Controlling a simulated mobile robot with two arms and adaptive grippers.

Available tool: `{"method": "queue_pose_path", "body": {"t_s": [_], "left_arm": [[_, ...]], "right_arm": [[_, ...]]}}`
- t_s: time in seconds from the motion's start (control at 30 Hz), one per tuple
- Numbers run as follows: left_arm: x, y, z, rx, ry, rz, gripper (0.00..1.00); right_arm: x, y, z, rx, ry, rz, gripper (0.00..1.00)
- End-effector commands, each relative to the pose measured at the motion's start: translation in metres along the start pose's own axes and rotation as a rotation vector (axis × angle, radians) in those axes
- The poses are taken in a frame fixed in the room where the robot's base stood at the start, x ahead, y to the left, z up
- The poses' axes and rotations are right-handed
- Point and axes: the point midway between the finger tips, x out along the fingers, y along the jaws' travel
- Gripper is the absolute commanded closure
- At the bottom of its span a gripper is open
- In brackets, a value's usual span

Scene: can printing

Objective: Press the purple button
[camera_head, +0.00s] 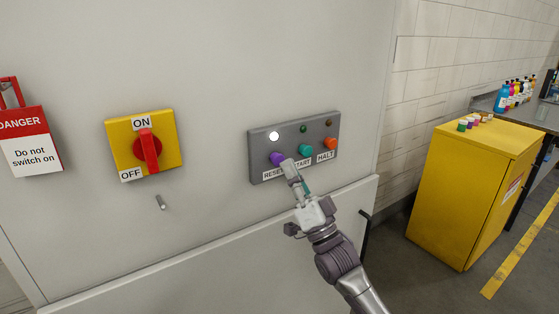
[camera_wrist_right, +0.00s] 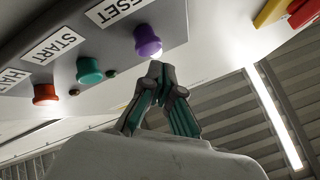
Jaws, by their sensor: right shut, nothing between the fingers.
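The purple button (camera_head: 277,159) sits at the left of a grey control panel (camera_head: 262,141), above the RESET label. It also shows in the right wrist view (camera_wrist_right: 147,41). My right gripper (camera_head: 288,163) is shut and empty, with its fingertips just beside the purple button. In the right wrist view the shut fingertips (camera_wrist_right: 160,68) appear just below the button; I cannot tell whether they touch it. A white lamp (camera_head: 273,136) is lit above the button. My left gripper is not in view.
A teal START button (camera_head: 306,151) and a red-orange HALT button (camera_head: 331,143) share the panel. A yellow and red rotary switch (camera_head: 148,150) is to the left, with a DANGER tag (camera_head: 28,142) farther left. A yellow cabinet (camera_head: 462,195) stands at the right.

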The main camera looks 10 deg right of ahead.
Motion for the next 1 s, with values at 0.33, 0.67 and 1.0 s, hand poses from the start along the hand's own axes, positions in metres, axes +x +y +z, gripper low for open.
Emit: {"method": "queue_pose_path", "body": {"t_s": [0.33,0.67,1.0], "left_arm": [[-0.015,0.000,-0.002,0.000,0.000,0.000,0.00],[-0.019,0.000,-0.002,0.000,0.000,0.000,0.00],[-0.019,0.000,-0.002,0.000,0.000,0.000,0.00]], "right_arm": [[-0.022,-0.018,-0.018,0.000,-0.001,0.001,1.00],[-0.034,-0.025,-0.025,0.000,0.000,0.001,1.00],[-0.034,-0.024,-0.025,0.000,0.000,0.000,1.00]]}}
